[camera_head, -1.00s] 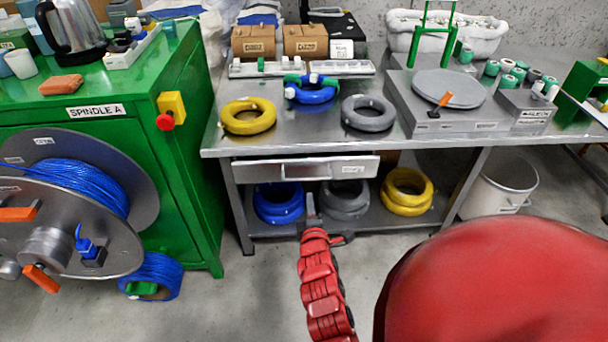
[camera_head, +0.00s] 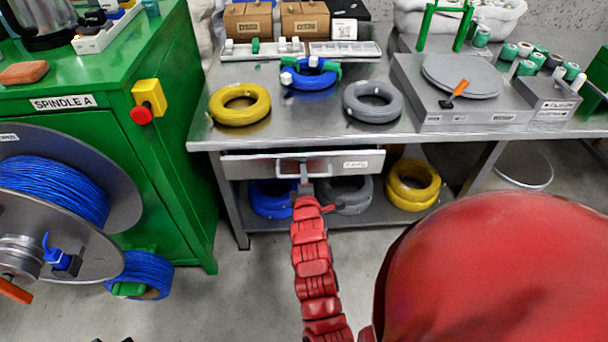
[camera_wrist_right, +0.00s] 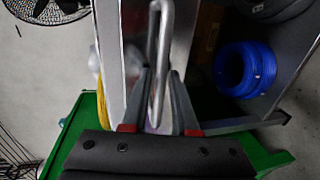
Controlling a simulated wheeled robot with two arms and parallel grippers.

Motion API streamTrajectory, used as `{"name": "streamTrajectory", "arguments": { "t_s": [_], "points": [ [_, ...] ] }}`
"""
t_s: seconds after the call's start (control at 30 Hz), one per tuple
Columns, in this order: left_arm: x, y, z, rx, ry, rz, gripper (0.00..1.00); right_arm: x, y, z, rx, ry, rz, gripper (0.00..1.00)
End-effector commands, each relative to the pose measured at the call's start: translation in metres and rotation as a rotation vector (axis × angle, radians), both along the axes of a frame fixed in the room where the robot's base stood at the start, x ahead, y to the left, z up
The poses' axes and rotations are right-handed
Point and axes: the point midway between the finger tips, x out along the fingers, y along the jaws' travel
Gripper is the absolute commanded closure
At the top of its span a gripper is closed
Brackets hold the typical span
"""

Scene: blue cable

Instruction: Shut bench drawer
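The bench drawer (camera_head: 345,163) is a grey metal drawer under the front edge of the steel bench, with a bar handle on its front. A dark strip shows above its front, and it seems to stand out a little. My right gripper (camera_head: 304,187) is at the handle (camera_head: 303,166). In the right wrist view the handle bar (camera_wrist_right: 161,40) runs between the two fingers of the gripper (camera_wrist_right: 159,82), which look apart with gaps beside the bar. Small dark tips at the bottom left edge of the head view may be my left gripper.
The steel bench (camera_head: 300,128) carries yellow, blue and grey cable coils and a turntable. More coils lie on its lower shelf, including a yellow one (camera_head: 412,184). A green spindle cabinet (camera_head: 185,190) stands close on the left.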

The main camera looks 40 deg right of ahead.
Motion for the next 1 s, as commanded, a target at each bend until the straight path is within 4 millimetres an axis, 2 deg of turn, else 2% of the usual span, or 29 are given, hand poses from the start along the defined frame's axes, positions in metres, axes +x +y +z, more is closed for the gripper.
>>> {"name": "streamTrajectory", "arguments": {
  "t_s": [0.03, 0.13, 1.0],
  "points": [
    [0.0, 0.0, 0.0, 0.0, 0.0, 0.0, 1.0, 0.0, 0.0, -0.0001, 0.0, 0.0, 0.0, 0.82],
    [0.0, 0.0, 0.0, 0.0, 0.0, 0.0, 1.0, 0.0, 0.0, -0.0001, 0.0, 0.0, 0.0, 1.0],
    [0.0001, 0.0, 0.0, 0.0, 0.0, 0.0, 1.0, -0.0002, 0.0001, -0.0007, 0.001, 0.001, 0.0, 1.0]
  ]
}}
